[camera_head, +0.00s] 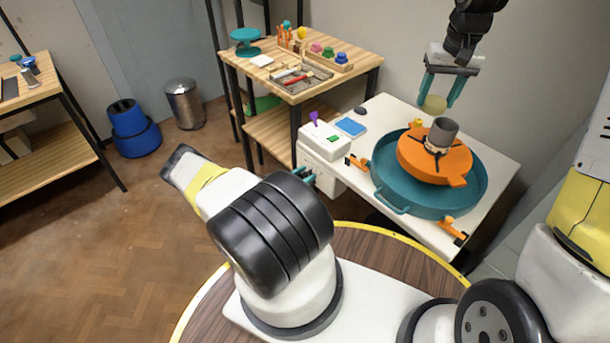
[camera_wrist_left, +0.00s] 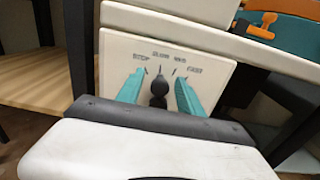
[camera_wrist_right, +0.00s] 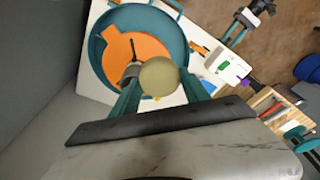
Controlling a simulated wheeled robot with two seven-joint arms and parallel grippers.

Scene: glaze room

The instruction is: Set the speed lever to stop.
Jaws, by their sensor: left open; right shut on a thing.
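The speed lever (camera_wrist_left: 159,88) is a small black knobbed lever on a white panel (camera_wrist_left: 120,50) marked STOP at the left through to FAST at the right. In the left wrist view it stands between the teal fingers of my open left gripper (camera_wrist_left: 158,92), apart from both as far as I can see. It looks near the second mark, but its exact setting is unclear. In the head view my left gripper (camera_head: 305,176) is mostly hidden by my arm, by the white control box (camera_head: 325,140). My right gripper (camera_head: 437,98) is shut on a pale yellow-green round thing (camera_wrist_right: 159,77), above the table.
The white table (camera_head: 385,112) bears a teal basin (camera_head: 385,180) with an orange disc (camera_head: 415,160) and a grey cylinder (camera_head: 443,131). Orange clamps (camera_head: 452,229) sit at the table edge. A wooden shelf (camera_head: 350,66) with tools stands behind, left of the table.

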